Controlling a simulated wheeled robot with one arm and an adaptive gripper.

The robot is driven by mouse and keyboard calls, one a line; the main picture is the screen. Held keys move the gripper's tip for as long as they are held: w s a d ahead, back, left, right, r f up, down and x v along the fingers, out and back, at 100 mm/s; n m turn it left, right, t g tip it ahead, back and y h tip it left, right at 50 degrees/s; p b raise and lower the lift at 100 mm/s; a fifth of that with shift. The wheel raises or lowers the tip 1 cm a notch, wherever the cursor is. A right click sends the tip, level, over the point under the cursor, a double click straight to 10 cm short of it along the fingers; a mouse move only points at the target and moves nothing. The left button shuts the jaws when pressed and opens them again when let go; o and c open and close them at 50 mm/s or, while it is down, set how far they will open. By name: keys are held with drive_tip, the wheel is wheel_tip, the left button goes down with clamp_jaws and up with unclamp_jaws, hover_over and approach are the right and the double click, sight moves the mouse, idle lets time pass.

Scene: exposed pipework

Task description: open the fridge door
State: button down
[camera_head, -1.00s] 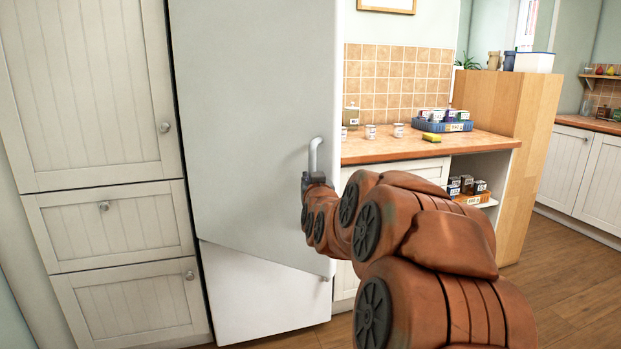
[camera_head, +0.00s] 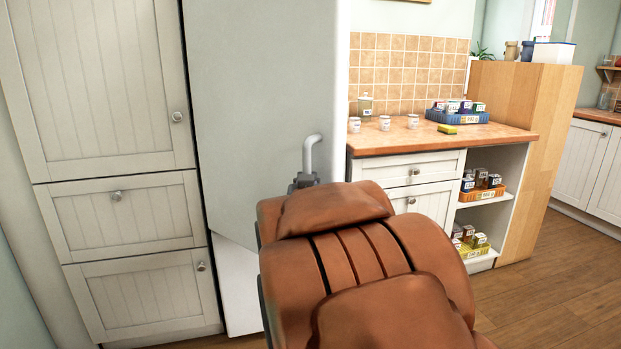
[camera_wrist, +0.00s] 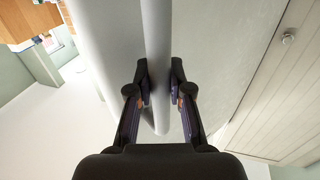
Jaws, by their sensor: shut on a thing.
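The fridge door (camera_head: 255,90) is a tall pale grey panel in the head view. It stands ajar, its slanted lower edge sticking out in front of the white lower front (camera_head: 238,290). Its curved grey handle (camera_head: 311,153) is near the right edge. My gripper (camera_head: 304,180) is at the lower part of the handle, partly hidden by my brown arm. In the wrist view, the two dark fingers of my gripper (camera_wrist: 159,85) are shut on the handle (camera_wrist: 157,40), one on each side.
White cabinets with round knobs (camera_head: 120,225) stand directly left of the fridge. A counter (camera_head: 440,136) with jars and a blue crate (camera_head: 457,115) is on the right, with open shelves beneath. Wooden floor (camera_head: 540,285) is free at the lower right.

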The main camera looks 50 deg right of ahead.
drive_tip(key=shift+a+g+h, duration=0.3)
drive_tip(key=shift+a, duration=0.5)
drive_tip(key=shift+a+m, duration=0.15)
drive_tip(key=shift+m, duration=0.15)
drive_tip(key=c, duration=1.1)
unclamp_jaws()
drive_tip(key=shift+o, duration=0.2)
